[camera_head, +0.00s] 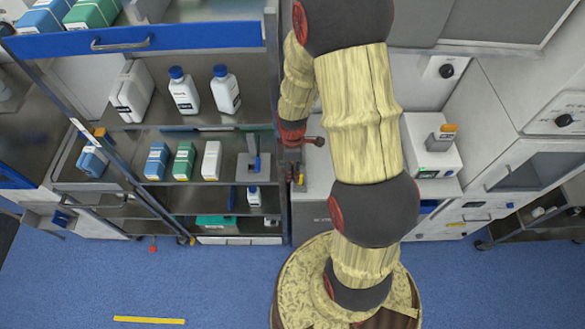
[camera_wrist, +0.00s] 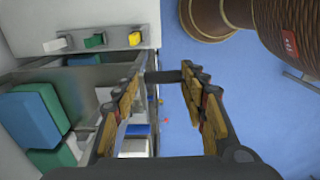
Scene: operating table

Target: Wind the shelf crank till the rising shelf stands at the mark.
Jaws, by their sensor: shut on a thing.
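My gripper (camera_wrist: 168,76) shows in the wrist view with its two wood-coloured fingers on either side of a dark bar (camera_wrist: 166,76), which looks like the crank's handle. It is shut on that bar. In the head view my arm comes down beside the right side of a metal shelf rack (camera_head: 277,95), and the gripper end is small and partly hidden there. The rack has several levels; one shelf (camera_head: 135,119) carries white bottles. I cannot tell which shelf is the rising one, and no mark is clearly readable. The rest of the crank is hidden.
A blue-fronted drawer (camera_head: 170,36) is at the rack's top. White bottles (camera_head: 226,90) and small boxes (camera_head: 184,161) stand on the shelves. White cabinets (camera_head: 545,140) stand at the right. The blue floor (camera_head: 200,285) in front is mostly clear, with a yellow strip (camera_head: 149,320).

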